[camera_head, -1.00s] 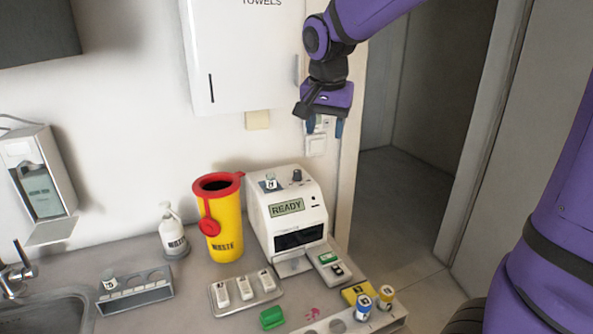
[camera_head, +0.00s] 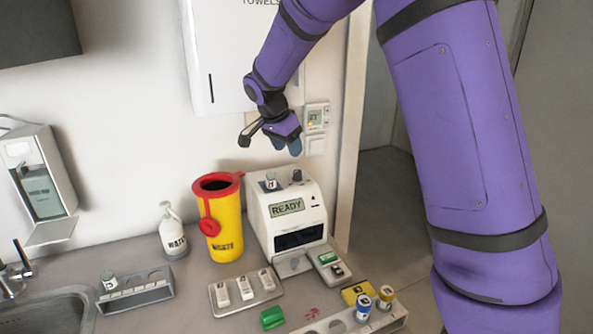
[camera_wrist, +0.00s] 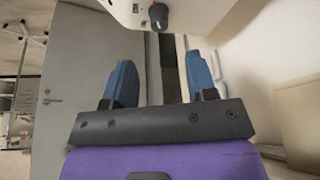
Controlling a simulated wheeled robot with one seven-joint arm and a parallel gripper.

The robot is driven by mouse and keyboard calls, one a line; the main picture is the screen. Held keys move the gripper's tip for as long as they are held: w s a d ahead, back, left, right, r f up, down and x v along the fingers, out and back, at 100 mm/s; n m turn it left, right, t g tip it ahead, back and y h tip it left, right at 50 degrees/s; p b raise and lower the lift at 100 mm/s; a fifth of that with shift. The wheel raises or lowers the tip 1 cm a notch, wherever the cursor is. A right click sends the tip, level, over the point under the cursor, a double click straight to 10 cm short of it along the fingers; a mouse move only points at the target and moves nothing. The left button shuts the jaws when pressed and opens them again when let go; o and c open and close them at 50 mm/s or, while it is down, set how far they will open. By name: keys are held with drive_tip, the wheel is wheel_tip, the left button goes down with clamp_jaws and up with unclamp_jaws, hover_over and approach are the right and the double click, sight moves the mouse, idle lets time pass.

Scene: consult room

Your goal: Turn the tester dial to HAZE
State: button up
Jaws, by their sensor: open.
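The white tester (camera_head: 312,215) stands on the counter against the wall, with a display reading READY (camera_head: 287,207). Its dark dial (camera_head: 297,175) sticks up from the top, right of a small capped vial (camera_head: 271,183). In the wrist view the dial (camera_wrist: 158,17) shows at the top edge, dark with an orange-red end, beyond the fingertips. Dial markings are too small to read. My gripper (camera_head: 287,147) is open and empty, a little above the dial and apart from it. Its two blue fingers also show in the wrist view (camera_wrist: 160,80).
A yellow waste bin (camera_head: 228,240) with a red rim stands close left of the tester. A towel dispenser (camera_head: 240,60) and a wall thermostat (camera_head: 317,117) are behind my gripper. A tray of white cartridges (camera_head: 235,306) and a vial rack (camera_head: 395,319) lie in front.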

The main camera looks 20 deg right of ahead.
sight(297, 171)
drive_tip(key=x, duration=0.9)
drive_tip(key=shift+f, duration=0.1)
drive_tip(key=c, duration=0.9)
